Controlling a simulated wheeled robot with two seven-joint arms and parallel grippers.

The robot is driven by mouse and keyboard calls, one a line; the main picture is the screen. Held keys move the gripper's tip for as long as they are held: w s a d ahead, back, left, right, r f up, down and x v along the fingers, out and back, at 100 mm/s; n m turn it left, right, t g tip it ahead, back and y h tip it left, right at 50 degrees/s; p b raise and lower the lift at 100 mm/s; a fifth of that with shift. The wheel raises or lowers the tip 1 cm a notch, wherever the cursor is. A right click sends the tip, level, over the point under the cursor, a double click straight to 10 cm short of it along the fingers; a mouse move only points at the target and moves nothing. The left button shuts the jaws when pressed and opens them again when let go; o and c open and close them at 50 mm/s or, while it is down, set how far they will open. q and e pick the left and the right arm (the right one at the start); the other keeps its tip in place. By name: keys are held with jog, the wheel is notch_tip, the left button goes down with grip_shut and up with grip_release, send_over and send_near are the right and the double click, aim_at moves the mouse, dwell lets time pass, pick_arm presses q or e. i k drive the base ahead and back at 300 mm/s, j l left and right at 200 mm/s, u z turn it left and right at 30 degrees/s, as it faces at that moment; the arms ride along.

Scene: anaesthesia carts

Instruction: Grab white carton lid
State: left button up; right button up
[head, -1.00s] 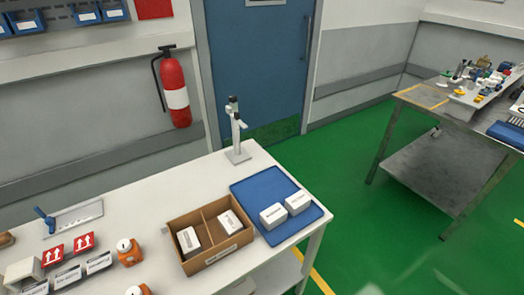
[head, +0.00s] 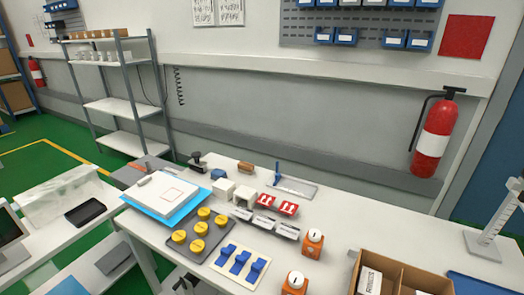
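A flat white carton-like piece (head: 163,194) with a square outline on top lies on a light blue sheet (head: 130,200) at the left end of the white table. I cannot tell whether it is the lid or a whole carton. Two small white blocks, one plain (head: 222,189) and one (head: 244,196) beside it, stand to its right. A dark jointed shape (head: 183,284) at the bottom edge, below the table front, looks like my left gripper. It is apart from the white pieces, and its fingers are too unclear to read. My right gripper is not in view.
A cardboard box (head: 400,277) stands at right. The table's back right is clear.

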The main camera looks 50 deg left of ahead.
aim_at(162, 194)
jog(key=u, duration=2.6)
jog(key=i+j+z, duration=0.4)
jog(key=j+z, duration=0.15)
jog(key=j, duration=0.2)
jog(key=i+j+z, duration=0.15)
jog(key=j+z, duration=0.4)
jog(key=j, duration=0.3)
jog(key=i+j+z, duration=0.1)
jog(key=j+z, duration=0.2)
jog(key=j, duration=0.15)
